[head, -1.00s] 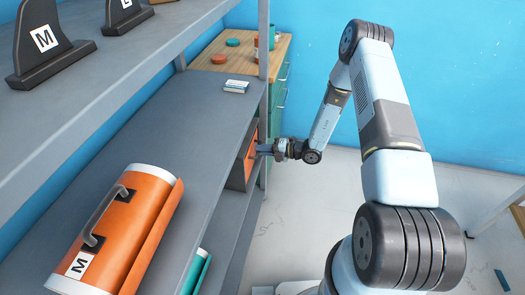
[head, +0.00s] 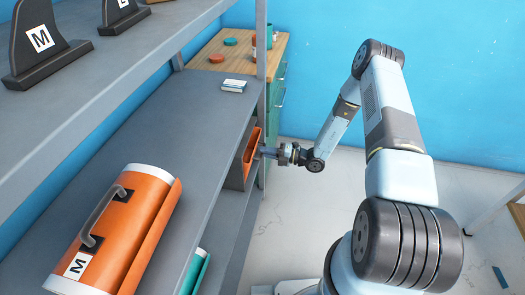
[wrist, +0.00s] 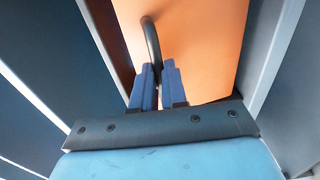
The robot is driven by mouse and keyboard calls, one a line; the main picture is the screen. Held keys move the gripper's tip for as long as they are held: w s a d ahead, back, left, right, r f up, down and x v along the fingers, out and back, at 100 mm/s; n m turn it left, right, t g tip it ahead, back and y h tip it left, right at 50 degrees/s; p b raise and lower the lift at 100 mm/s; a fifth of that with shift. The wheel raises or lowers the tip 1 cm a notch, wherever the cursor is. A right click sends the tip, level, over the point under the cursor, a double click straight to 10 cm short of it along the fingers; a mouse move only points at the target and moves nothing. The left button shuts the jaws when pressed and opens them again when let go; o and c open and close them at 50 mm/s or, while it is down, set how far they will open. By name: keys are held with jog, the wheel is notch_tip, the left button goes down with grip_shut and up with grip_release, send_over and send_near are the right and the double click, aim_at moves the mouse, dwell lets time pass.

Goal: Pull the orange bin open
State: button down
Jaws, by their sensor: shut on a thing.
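The orange bin (head: 249,148) sits in a grey housing under the shelf board, beside the shelf post. Its front leans out a little from the housing, with a gap showing behind its upper edge. In the wrist view its orange front (wrist: 210,40) fills the upper middle, with a dark curved handle (wrist: 152,42) on it. My gripper (head: 263,153) is at the bin's front, reaching in from the right. Its blue fingers (wrist: 158,78) are shut on the handle; the fingertips hide the handle's near end.
A shelf post (head: 262,60) stands close to my gripper. A green cabinet (head: 278,95) with a wooden top is behind. The floor right of the bin is clear.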

jog(key=s+d+f+y, duration=0.1)
jog(key=d+f+y, duration=0.2)
jog(key=f, duration=0.1)
jog(key=shift+s+d+f+t+y, duration=0.15)
jog(key=shift+d+f+t+y, duration=0.15)
jog(key=shift+d+f+y, duration=0.1)
dwell(0.4)
jog(key=c, duration=1.2)
grip_release()
jog(key=shift+d, duration=0.1)
jog(key=v, duration=1.3)
jog(key=shift+s+d+f, duration=0.1)
jog(key=shift+d+f, duration=0.15)
jog(key=shift+d, duration=0.1)
